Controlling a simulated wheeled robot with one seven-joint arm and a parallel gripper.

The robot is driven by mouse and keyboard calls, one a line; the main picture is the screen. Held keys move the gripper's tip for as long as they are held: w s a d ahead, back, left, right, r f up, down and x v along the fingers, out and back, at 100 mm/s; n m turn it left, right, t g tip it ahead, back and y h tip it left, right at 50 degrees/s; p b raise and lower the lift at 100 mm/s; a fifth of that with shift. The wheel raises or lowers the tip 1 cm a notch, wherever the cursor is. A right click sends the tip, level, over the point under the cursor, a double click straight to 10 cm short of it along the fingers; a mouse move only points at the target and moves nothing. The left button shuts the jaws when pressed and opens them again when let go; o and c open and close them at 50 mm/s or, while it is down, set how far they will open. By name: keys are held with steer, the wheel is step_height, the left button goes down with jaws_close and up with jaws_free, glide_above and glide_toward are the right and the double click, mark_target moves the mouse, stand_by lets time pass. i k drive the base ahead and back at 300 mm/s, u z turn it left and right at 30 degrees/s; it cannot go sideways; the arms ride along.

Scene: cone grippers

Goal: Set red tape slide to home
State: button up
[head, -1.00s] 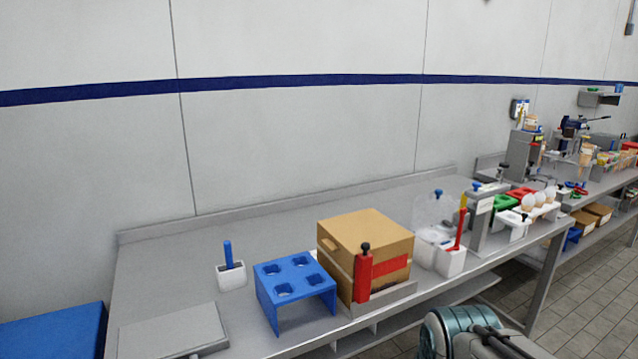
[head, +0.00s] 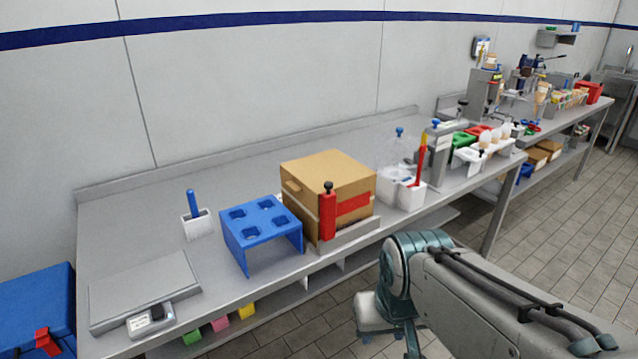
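The red tape slide (head: 327,215) is an upright red block with a black knob on top. It stands at the front left of a grey rail (head: 352,234), before a cardboard box (head: 338,178). A red strip (head: 353,205) runs along the box's front face to the right of the slide. My arm shows at the lower right, in front of the table and apart from the slide. My gripper's fingers cannot be made out.
A blue four-hole stand (head: 262,222) is left of the box. White holders (head: 410,192) with a red-handled tool are right of it. A flat grey scale (head: 145,290) lies at the table's left end. Tiled floor is open at right.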

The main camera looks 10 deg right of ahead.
mark_target(328, 198)
steer(key=z, duration=0.95)
steer(key=i, duration=0.35)
steer(key=u, duration=0.7)
